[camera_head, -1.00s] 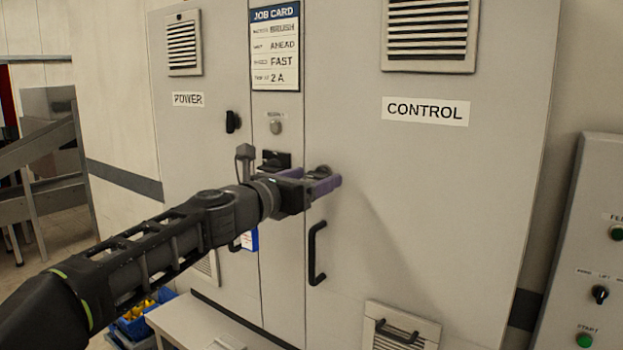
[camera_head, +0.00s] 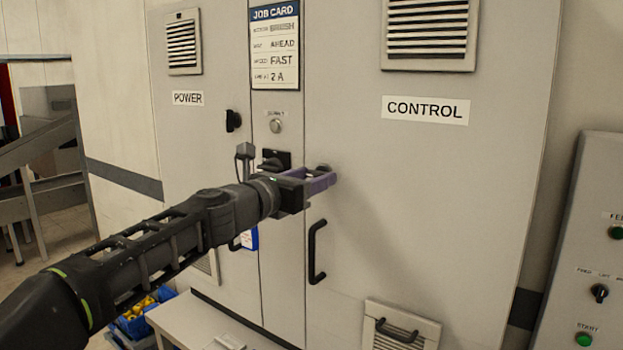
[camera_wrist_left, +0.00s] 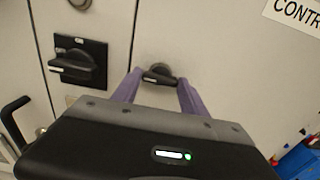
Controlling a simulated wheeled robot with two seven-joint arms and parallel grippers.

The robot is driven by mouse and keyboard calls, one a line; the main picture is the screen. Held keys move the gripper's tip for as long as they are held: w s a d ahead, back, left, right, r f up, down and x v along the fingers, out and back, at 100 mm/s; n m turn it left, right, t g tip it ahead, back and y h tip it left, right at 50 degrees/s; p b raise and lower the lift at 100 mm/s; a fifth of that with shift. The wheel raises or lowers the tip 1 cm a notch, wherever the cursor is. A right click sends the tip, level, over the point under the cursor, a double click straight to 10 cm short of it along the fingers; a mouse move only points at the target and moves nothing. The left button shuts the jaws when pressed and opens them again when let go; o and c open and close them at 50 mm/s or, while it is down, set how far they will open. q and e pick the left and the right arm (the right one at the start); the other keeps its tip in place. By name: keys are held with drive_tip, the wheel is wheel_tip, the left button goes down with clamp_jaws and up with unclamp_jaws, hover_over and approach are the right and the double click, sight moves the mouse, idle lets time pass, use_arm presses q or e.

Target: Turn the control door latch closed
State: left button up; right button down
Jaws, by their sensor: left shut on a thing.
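The control door (camera_head: 420,210) is a tall grey cabinet panel labelled CONTROL, and it sits flush with the panel beside it. Its latch (camera_wrist_left: 158,74) is a dark knob with a pale mark, lying nearly level in the left wrist view. My left gripper (camera_head: 325,180) is at the door's left edge, above the black door handle (camera_head: 316,252). Its purple fingers (camera_wrist_left: 158,88) stand on either side of the latch and are shut on it. In the head view the fingers cover most of the latch. My right gripper is not in view.
A black rotary switch (camera_wrist_left: 78,62) sits just left of the latch, close to my gripper. The power door's latch (camera_head: 232,121) is farther left. A grey button console (camera_head: 590,260) stands at the right. A pale bench (camera_head: 200,325) is below.

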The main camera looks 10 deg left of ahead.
use_arm(q)
drive_tip(key=shift+m, duration=0.4)
drive_tip(key=shift+m+b, duration=3.05)
drive_tip(key=shift+m, duration=5.45)
drive_tip(key=o, duration=1.4)
